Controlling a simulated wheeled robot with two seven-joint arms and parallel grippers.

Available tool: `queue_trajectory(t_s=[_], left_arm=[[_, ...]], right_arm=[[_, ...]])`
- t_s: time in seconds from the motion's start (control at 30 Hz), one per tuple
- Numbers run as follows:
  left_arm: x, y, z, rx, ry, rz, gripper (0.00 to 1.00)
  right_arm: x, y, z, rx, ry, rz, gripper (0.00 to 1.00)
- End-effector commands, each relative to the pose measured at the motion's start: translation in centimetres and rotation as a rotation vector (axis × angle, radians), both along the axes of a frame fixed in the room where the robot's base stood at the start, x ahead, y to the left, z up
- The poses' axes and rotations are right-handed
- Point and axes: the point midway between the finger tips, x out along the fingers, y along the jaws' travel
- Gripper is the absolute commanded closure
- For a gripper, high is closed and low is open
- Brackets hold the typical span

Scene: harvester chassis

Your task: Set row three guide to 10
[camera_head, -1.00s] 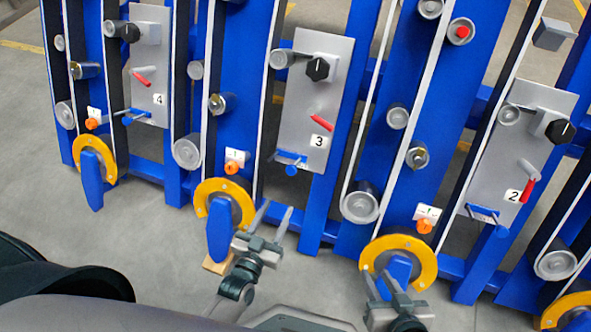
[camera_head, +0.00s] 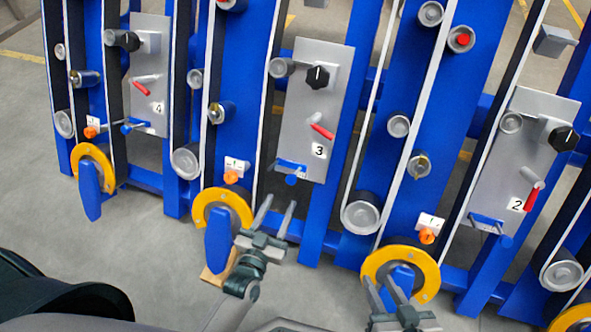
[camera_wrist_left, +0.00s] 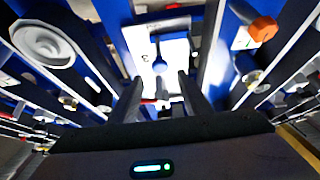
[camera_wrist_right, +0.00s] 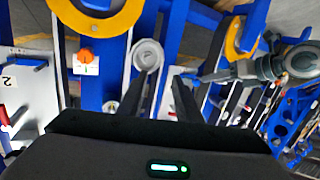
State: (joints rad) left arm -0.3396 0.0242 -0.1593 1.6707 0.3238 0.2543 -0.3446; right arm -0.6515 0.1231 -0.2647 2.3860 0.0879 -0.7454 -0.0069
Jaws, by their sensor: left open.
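The grey row three panel (camera_head: 322,60) carries a black knob (camera_head: 318,77), a red lever (camera_head: 322,131) and a "3" label. At its lower edge is a blue bar with a round blue knob (camera_head: 291,180); markings on the bar are too small to read. My left gripper (camera_head: 279,207) is open and empty, just below this knob. In the left wrist view the blue knob (camera_wrist_left: 160,67) appears beyond and between the open fingers (camera_wrist_left: 162,82). My right gripper (camera_head: 379,284) is in front of a yellow ring; its fingers look apart and empty in the right wrist view (camera_wrist_right: 158,85).
Another yellow ring (camera_head: 425,265) is close to my right gripper. Panel four (camera_head: 150,90) and panel two (camera_head: 520,150) flank the row.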

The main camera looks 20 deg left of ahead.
Motion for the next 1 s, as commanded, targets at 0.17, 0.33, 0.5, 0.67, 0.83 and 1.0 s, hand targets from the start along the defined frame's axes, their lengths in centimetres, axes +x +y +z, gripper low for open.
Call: queue_trajectory(t_s=[0.17,0.33,0.5,0.67,0.83,1.0], left_arm=[[3.3,-0.3,0.0,-0.001,-0.003,0.0,0.56],[6.4,-0.5,0.0,0.0,-0.003,0.0,0.56],[9.4,-0.7,0.0,-0.001,-0.003,0.0,0.56],[11.8,-0.9,-0.1,-0.001,-0.001,0.0,0.56],[13.4,-1.0,0.0,0.0,0.0,0.0,0.56],[13.9,-1.1,0.0,0.0,0.0,0.0,0.56]], right_arm=[[0.7,0.6,0.9,0.02,-0.068,0.0,0.69],[1.4,1.0,2.0,0.037,-0.135,0.0,0.69],[2.0,1.4,3.2,0.058,-0.213,-0.001,0.69],[2.4,1.8,4.4,0.076,-0.281,-0.003,0.69],[2.6,2.0,5.4,0.091,-0.331,-0.004,0.69],[2.7,2.1,5.8,0.096,-0.349,-0.004,0.69]])
